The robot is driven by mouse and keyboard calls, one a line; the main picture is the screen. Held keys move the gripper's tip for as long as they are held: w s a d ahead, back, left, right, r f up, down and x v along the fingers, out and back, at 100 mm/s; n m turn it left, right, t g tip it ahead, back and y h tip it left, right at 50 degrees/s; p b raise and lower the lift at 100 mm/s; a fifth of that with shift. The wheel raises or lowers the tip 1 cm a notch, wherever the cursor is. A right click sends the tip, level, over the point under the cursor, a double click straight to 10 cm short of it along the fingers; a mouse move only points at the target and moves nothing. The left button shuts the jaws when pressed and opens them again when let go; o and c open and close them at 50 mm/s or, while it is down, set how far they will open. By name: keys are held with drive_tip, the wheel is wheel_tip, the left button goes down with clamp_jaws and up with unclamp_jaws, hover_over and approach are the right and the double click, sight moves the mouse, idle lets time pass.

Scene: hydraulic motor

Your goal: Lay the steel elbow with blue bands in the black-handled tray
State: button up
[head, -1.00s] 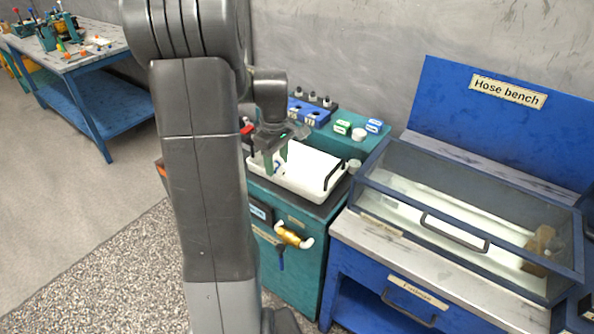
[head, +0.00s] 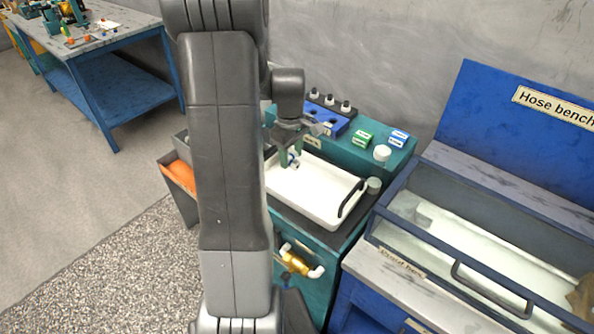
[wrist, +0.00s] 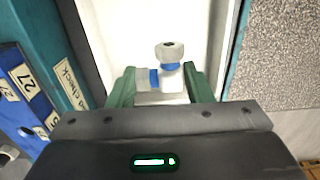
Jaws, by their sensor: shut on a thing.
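The steel elbow with blue bands (wrist: 168,62) is between the green fingers of my gripper (wrist: 163,88) in the wrist view. The gripper is shut on it. In the head view the elbow (head: 292,162) shows small below the gripper (head: 293,154), over the left part of the white tray (head: 310,205). The tray has a black handle (head: 351,198) at its right end; its left end is hidden behind my arm. The tray floor (wrist: 120,30) lies behind the elbow in the wrist view. I cannot tell whether the elbow touches it.
The tray stands on a teal cabinet (head: 318,281). Behind it are a blue block (head: 335,124), green and blue boxes (head: 362,138) and a white-capped jar (head: 382,153). A small round container (head: 373,186) stands near the handle. A glass-topped case (head: 455,232) is to the right.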

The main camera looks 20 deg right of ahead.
sight(292, 178)
drive_tip(key=shift+f, duration=3)
drive_tip(key=shift+f, duration=0.15)
drive_tip(key=o, duration=1.1)
wheel_tip(292, 178, up, 12)
drive_tip(key=shift+r, duration=0.2)
